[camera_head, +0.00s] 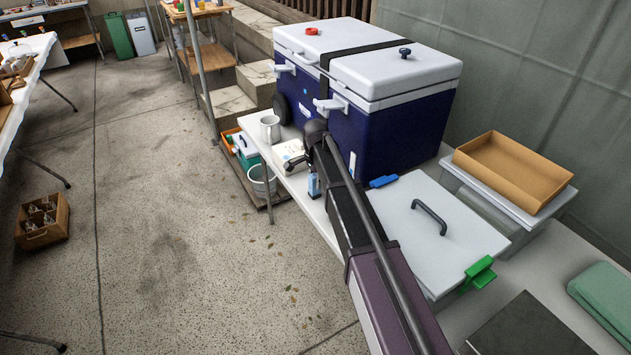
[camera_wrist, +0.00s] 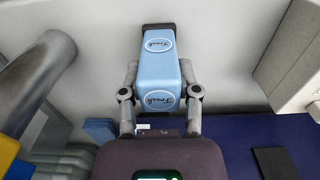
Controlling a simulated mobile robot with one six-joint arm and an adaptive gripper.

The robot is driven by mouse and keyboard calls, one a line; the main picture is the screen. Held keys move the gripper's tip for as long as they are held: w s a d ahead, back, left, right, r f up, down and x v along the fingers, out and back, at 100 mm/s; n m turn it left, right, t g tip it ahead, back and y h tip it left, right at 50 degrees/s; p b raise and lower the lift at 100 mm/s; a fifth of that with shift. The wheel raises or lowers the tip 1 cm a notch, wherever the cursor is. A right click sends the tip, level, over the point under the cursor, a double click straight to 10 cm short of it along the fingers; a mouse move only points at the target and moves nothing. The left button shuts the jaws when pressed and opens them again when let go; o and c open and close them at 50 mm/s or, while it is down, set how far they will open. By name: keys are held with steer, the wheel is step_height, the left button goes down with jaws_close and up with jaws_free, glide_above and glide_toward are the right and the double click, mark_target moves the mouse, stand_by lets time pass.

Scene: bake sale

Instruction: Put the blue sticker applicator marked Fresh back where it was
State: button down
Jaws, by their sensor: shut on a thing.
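The light blue applicator (camera_wrist: 160,70) is in the wrist view, with "Fresh" in white ovals on its top face and near side. My gripper (camera_wrist: 159,82) is shut on it, one finger against each side. A dark band shows at its far end. In the head view a small light blue piece (camera_head: 313,185), which looks like the held applicator, shows beside my arm over the table's left edge. My arm hides most of my gripper there. I cannot tell whether the applicator touches the table.
The white table (camera_head: 316,210) carries a large blue and white cooler (camera_head: 400,125), a white mug (camera_head: 270,128), a pale box (camera_head: 290,155) with a printed side, and a lidded box (camera_head: 440,240) with blue and green clips. A cardboard tray (camera_head: 512,170) stands at right. Open floor lies left.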

steer(key=shift+c, duration=1.6)
jaws_free()
step_height(320, 180, up, 12)
steer(key=p, duration=1.2)
steer(key=shift+r, duration=0.1)
